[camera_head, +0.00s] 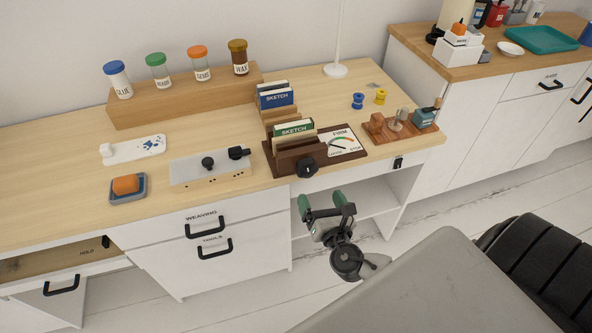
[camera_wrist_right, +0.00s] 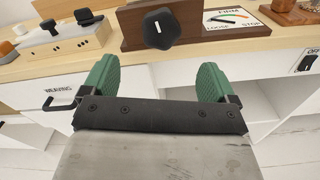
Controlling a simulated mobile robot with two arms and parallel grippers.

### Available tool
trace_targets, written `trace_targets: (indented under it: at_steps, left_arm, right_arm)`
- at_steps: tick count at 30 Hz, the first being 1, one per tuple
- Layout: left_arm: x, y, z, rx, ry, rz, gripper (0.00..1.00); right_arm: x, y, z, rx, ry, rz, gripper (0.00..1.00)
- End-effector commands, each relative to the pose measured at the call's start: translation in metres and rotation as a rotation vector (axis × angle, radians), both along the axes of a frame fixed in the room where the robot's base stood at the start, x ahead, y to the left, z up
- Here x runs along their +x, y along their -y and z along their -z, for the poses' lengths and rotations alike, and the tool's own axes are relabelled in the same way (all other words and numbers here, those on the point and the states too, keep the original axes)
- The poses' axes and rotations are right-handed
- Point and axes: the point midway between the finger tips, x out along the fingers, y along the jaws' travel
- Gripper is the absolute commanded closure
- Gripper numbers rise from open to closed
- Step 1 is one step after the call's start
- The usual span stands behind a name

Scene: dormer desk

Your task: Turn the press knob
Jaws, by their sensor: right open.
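The press (camera_head: 330,153) is a dark wooden stand near the desk's front edge, holding sketch books (camera_head: 294,128) upright. Its black knob (camera_head: 307,167) faces front and also shows in the right wrist view (camera_wrist_right: 162,28), with a short white mark. A dial (camera_head: 341,143) marked LOOSE, FIRM and STOP sits right of the knob; it shows larger in the right wrist view (camera_wrist_right: 231,19). My right gripper (camera_head: 325,204) has green finger pads and is open and empty, in front of and below the knob, apart from it. In the right wrist view the knob lies beyond and between the fingers. My left gripper is not in view.
A metal plate with black knobs (camera_head: 211,166) and an orange block on a grey tray (camera_head: 127,187) lie left of the press. A wooden block with tools (camera_head: 400,125) stands to the right. A drawer at the left (camera_head: 62,277) stands open. Below the desk is an open shelf (camera_head: 368,203).

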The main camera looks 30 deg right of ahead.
Motion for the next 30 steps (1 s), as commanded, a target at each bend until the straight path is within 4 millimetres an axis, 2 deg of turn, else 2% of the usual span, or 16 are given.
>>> trace_targets:
  at_steps: [16, 22, 30]
  left_arm:
    - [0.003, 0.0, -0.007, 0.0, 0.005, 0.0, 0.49]
    - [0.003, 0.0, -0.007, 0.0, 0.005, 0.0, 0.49]
    - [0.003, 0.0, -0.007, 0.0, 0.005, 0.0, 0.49]
  right_arm:
    - [0.088, 0.021, -0.001, 0.003, 0.001, 0.0, 0.11]
    - [0.101, 0.024, 0.0, 0.003, -0.001, 0.0, 0.11]
    - [0.102, 0.025, 0.0, 0.005, -0.002, -0.001, 0.11]
